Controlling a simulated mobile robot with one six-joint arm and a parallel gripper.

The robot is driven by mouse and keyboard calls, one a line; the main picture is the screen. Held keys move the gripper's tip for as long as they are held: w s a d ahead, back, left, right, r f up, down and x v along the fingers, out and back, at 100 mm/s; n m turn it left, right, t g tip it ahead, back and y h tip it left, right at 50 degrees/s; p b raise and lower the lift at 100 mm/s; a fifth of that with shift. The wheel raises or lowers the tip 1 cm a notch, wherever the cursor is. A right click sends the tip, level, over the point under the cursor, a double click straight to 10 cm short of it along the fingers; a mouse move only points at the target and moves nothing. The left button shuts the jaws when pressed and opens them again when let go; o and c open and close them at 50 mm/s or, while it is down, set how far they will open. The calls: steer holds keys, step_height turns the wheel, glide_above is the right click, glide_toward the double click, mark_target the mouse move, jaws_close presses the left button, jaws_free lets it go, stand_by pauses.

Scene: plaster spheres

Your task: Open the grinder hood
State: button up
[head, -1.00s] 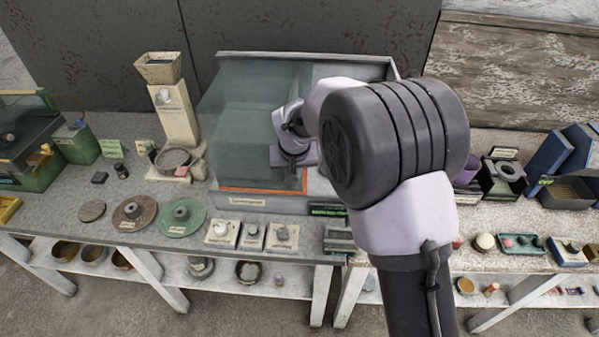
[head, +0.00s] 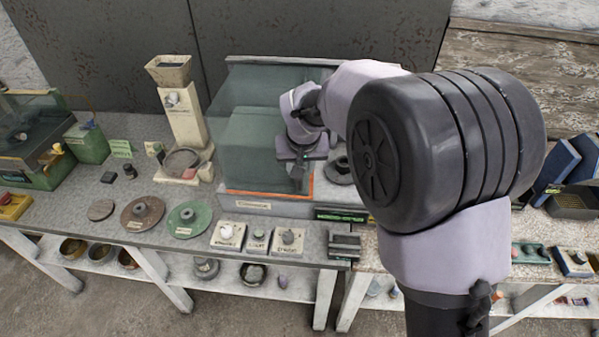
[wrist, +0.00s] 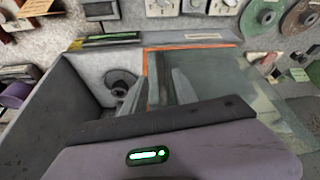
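The grinder hood (head: 250,130) is a see-through greenish cover with an orange lower edge, over the left and middle of a grey grinder housing (head: 255,207). The housing's right part is uncovered and shows a dark wheel (head: 340,172). My gripper (head: 303,172) is at the hood's right edge, pointing down. In the wrist view, the two pale fingers of my gripper (wrist: 158,92) stand apart, with the orange-trimmed edge of the hood (wrist: 147,65) seemingly between them. I cannot tell whether either finger touches it. My forearm hides the housing's right end in the head view.
A cream pedestal grinder (head: 183,125) stands left of the housing. Discs, including a green one (head: 187,218), and small labelled blocks (head: 228,236) lie along the front. A dark wall panel (head: 300,30) is close behind. Blue boards (head: 556,160) stand at right.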

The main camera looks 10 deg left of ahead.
steer(key=a+p+v, duration=0.1)
steer(key=v, duration=0.9)
steer(key=shift+d+r, duration=0.2)
steer(key=shift+d, duration=0.25)
steer(key=shift+s, duration=0.15)
steer(key=s+d+f+m+b, duration=0.2)
steer(key=s+d+m+b, duration=0.1)
steer(key=s+d+b, duration=0.65)
steer(key=s+d+f+m+b, duration=0.1)
steer(key=s+d+f+b, duration=0.1)
steer(key=s, duration=0.6)
steer(key=s+d+f+m+t+y+b, duration=0.1)
steer(key=s+d+f+m+b, duration=0.1)
steer(key=s+f, duration=0.4)
steer(key=s+d, duration=0.1)
steer(key=s, duration=0.2)
steer(key=shift+d+f+m+b, duration=0.3)
steer(key=shift+d+b, duration=0.1)
steer(key=shift+d, duration=0.1)
